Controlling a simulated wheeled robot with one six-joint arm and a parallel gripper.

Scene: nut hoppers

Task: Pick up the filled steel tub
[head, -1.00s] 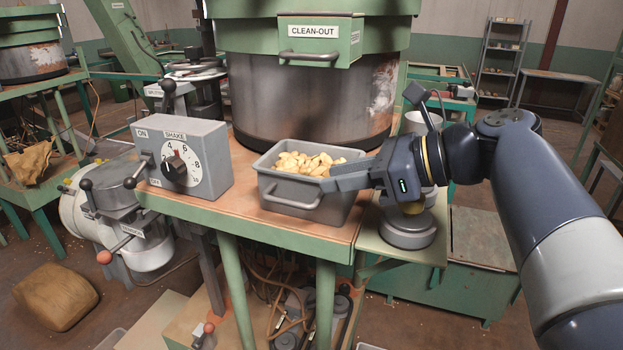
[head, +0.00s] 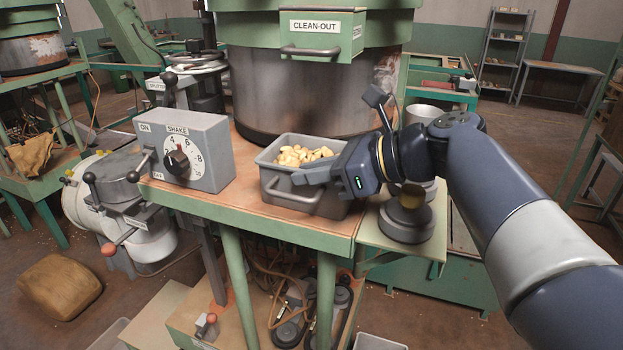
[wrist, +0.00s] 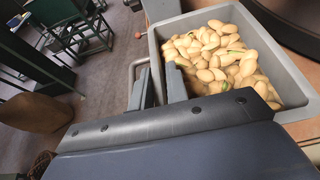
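The grey steel tub (head: 345,210) stands upright on the green-edged table under the big drum, with a bar handle on its front wall. It is filled with pale nuts (head: 303,156). The tub (wrist: 303,100) and nuts (wrist: 222,55) fill the upper right of the wrist view. My gripper (head: 305,177) is at the tub's front right, low over the rim. In the wrist view my gripper's fingers (wrist: 160,86) are a small gap apart at the handle-side wall, one on the nut side and one outside near the handle. Contact with the wall cannot be made out.
A grey shake-control box (head: 210,150) stands left of the tub. The clean-out drum (head: 290,90) rises close behind it. A dark round base (head: 406,222) sits on a lower shelf at right, under my wrist. Bare table top lies between box and tub.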

